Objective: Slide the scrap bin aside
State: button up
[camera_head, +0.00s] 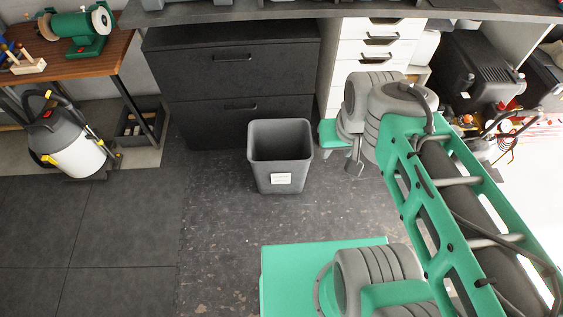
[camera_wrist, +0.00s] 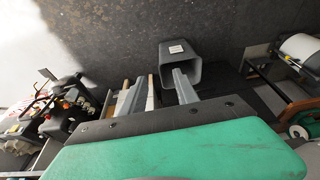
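The scrap bin (camera_head: 262,178) is a dark grey, square, tapered bin with a white label on its front. It stands upright on the floor, in front of the dark drawer cabinet, and it looks empty. In the wrist view the bin (camera_wrist: 186,72) appears just beyond the right finger. My gripper (camera_head: 354,166) is to the right of the bin in the head view, apart from it, and partly hidden by my arm. In the wrist view my gripper (camera_wrist: 158,77) has its two fingers spread with nothing held between them.
The dark drawer cabinet (camera_head: 230,70) stands behind the bin under the workbench (camera_head: 260,14). White drawers (camera_head: 378,50) are to its right. A grey and yellow vacuum (camera_head: 72,145) and a small crate (camera_head: 138,127) stand at left. The floor left of the bin is clear.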

aim_at(280, 153)
jog(key=z, duration=0.1)
jog(key=k, duration=0.4)
jog(key=u, duration=1.15)
jog(key=i, duration=0.9)
jog(key=u, duration=0.6)
jog(key=i, duration=1.15)
jog(key=z, duration=0.15)
